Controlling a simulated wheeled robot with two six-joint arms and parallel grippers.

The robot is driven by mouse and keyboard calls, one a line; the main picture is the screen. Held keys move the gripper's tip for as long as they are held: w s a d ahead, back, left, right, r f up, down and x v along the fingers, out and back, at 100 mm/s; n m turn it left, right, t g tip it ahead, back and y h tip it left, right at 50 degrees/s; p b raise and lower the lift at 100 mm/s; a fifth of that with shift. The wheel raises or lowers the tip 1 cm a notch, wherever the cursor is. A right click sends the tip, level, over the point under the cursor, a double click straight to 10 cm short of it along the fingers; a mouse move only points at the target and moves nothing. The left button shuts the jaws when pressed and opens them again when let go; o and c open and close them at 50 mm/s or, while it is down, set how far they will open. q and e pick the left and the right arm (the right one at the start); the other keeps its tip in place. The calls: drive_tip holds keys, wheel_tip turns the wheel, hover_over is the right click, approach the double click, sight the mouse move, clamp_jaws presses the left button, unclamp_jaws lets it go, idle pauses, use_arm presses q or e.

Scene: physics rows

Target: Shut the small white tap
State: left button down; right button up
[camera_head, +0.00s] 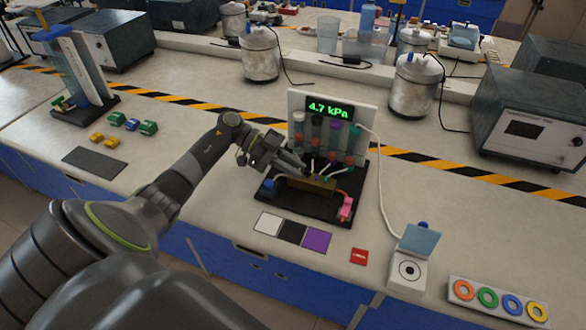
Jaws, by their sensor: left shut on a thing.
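A black-based rig (268,207) carries a brass manifold block (318,189) with small taps along its top. The small white tap (313,170) shows as a tiny pale lever on the manifold, partly hidden by my fingertips. My left gripper (304,170) reaches in from the left and is shut at the manifold's top, on what looks like this tap. The lever's exact angle is too small to tell. Behind it stands a white panel (368,117) with a green readout (329,108) of 4.7 kPa and several capped tubes. My right gripper is out of view.
White, black and purple squares (317,240) and a red tag (359,257) lie in front of the rig. A white box with a raised blue lid (408,272) stands at right, tied by a white tube. A coloured-ring tray (498,300) sits at front right.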

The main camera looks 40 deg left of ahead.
use_arm(q)
drive_tip(key=c, duration=1.3)
unclamp_jaws()
drive_tip(key=shift+a, duration=0.15)
drive_tip(key=b+v, duration=0.4)
drive_tip(key=v, duration=1.3)
drive_tip(key=shift+s+r, duration=0.15)
drive_tip(key=shift+r, duration=0.05)
